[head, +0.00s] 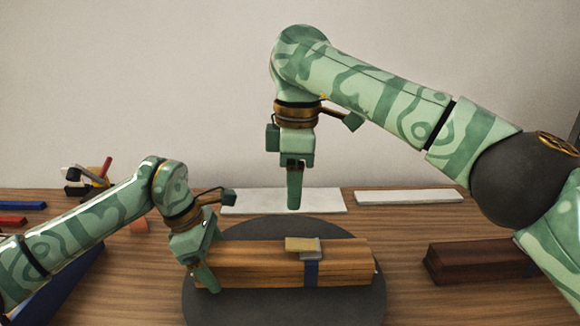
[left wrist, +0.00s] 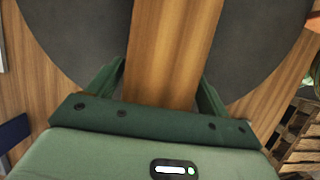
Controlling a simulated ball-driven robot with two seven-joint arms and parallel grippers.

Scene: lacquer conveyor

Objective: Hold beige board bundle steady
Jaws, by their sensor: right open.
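The beige board bundle (head: 345,262) lies flat across a dark round plate (head: 335,305) on the table. A blue band (head: 311,273) runs around it, with a grey clasp (head: 308,254) and a tan block (head: 299,243) on top. My left gripper (head: 207,270) is at the bundle's left end. In the left wrist view its fingers (left wrist: 162,80) stand on both sides of the bundle (left wrist: 170,50) and appear to touch it. My right gripper (head: 294,195) is open and empty, pointing down above and behind the bundle; its fingers overlap in this view.
A dark brown bundle (head: 470,262) lies to the right. Two pale boards, one behind the plate (head: 255,202) and one further right (head: 408,197), lie at the back. A red bar (head: 12,219), a blue bar (head: 25,206) and a black-and-red item (head: 88,180) are at the left.

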